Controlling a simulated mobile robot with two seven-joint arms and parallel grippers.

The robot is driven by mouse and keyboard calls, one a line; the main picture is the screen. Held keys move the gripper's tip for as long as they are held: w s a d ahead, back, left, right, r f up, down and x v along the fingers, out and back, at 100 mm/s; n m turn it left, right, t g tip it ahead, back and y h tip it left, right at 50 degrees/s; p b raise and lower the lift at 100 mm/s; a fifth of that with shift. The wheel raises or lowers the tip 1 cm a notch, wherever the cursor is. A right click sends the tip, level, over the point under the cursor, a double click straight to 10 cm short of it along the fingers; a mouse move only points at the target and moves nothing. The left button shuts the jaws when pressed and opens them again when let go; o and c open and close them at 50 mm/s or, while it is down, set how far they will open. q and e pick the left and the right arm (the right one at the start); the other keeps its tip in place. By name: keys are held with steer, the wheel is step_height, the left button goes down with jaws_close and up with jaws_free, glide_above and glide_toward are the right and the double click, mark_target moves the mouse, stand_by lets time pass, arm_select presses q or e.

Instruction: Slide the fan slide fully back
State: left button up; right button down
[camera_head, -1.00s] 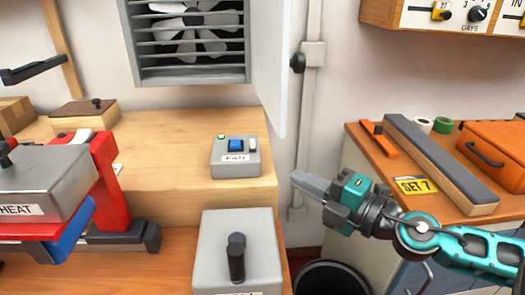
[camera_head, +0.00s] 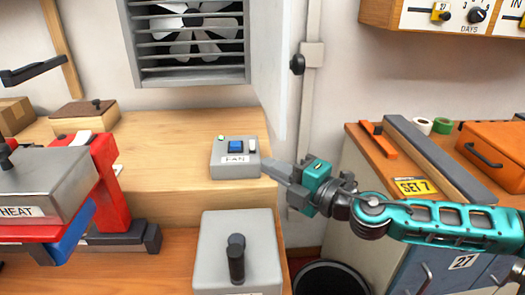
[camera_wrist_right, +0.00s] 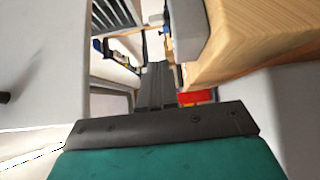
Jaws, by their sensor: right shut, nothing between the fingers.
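The grey fan box (camera_head: 219,171), labelled FAN, sits near the right front corner of the raised wooden shelf. A blue switch (camera_head: 235,147) is on its top, with a small green light behind to the left. A small pale knob (camera_head: 251,144) sits at the top's right side; I take it as the slide, but its exact position in its track is too small to tell. My right gripper (camera_head: 268,169) is shut and empty, its tips at the box's right side; contact is unclear. In the wrist view its shut fingers (camera_wrist_right: 158,88) point beside a grey block. My left gripper is out of view.
A grey box with a dark lever (camera_head: 237,260) stands below the shelf. The HEAT press (camera_head: 45,180) is at left. The louvred fan (camera_head: 190,40) is on the wall, with a pale panel at its right.

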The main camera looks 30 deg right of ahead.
mark_target(252, 147)
steer(key=w, duration=0.3)
steer(key=w+p, duration=0.1)
steer(key=w, duration=0.1)
steer(key=shift+w+d, duration=0.2)
steer(key=shift+d, duration=0.05)
steer(key=shift+w+d, duration=0.15)
steer(key=shift+w, duration=0.2)
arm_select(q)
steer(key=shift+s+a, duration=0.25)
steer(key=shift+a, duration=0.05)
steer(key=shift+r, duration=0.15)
arm_select(e)
steer(key=shift+w+d, duration=0.1)
steer(key=shift+w, duration=0.05)
steer(key=w+d, duration=0.1)
steer(key=w, duration=0.2)
steer(key=w+d, duration=0.1)
steer(key=w, duration=0.1)
steer(key=shift+w+d, duration=0.2)
steer(key=shift+d, duration=0.1)
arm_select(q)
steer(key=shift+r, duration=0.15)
arm_select(e)
steer(key=shift+d+r, duration=0.1)
steer(key=shift+r, duration=0.05)
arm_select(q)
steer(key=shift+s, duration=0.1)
arm_select(e)
steer(key=shift+d, duration=0.1)
